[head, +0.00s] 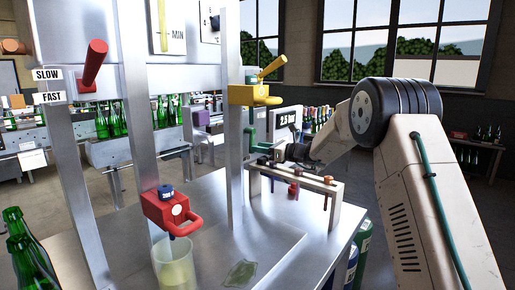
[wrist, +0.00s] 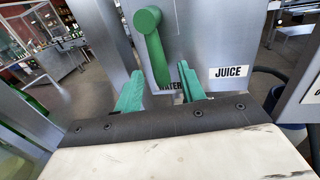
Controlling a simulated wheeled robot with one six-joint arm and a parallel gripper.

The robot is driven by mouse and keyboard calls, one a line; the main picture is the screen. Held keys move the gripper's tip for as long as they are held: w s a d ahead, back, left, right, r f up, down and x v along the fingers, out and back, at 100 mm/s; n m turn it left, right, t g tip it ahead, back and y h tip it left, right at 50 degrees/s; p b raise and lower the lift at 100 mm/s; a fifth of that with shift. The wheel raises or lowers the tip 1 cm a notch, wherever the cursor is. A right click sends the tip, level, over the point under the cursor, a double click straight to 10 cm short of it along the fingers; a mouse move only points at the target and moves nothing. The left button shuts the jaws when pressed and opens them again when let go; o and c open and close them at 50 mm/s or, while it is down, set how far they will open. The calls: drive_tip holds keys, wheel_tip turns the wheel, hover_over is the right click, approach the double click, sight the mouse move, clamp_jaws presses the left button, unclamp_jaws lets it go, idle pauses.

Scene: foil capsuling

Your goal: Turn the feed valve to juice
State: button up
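The feed valve is a green lever (wrist: 155,45) on a grey metal panel in the wrist view. Its round pivot is at the top and its arm hangs down, tilted slightly right, with its lower end by the partly hidden WATER label (wrist: 170,86). The JUICE label (wrist: 229,71) is on the panel to the right. My gripper (wrist: 162,91) is open, with one green finger on each side of the lever's lower end; I cannot tell whether either touches it. In the head view my gripper (head: 272,154) is small beside the metal post, and the lever cannot be made out clearly.
A red lever (head: 93,64) with SLOW and FAST labels, a red tap (head: 168,210) over a clear cup (head: 174,264) and a yellow valve (head: 255,94) are on the machine. A rack (head: 309,181) stands below my gripper. Green bottles (head: 27,250) stand at the lower left.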

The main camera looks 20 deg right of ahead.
drive_tip(key=shift+x, duration=0.95)
clamp_jaws()
drive_tip(key=n, duration=0.1)
drive_tip(key=d+n, duration=0.1)
drive_tip(key=w+n, duration=0.1)
drive_tip(key=shift+d+r+n+h, duration=0.25)
drive_tip(key=shift+d+n+h, duration=0.05)
drive_tip(key=shift+n, duration=0.1)
drive_tip(key=shift+w+d+r+n+h, duration=0.3)
drive_tip(key=shift+d+r+n, duration=0.1)
drive_tip(key=shift+n, duration=0.65)
drive_tip(key=shift+w+d+r+n+h, duration=0.3)
drive_tip(key=shift+d+n, duration=0.1)
drive_tip(key=shift+n, duration=0.65)
unclamp_jaws()
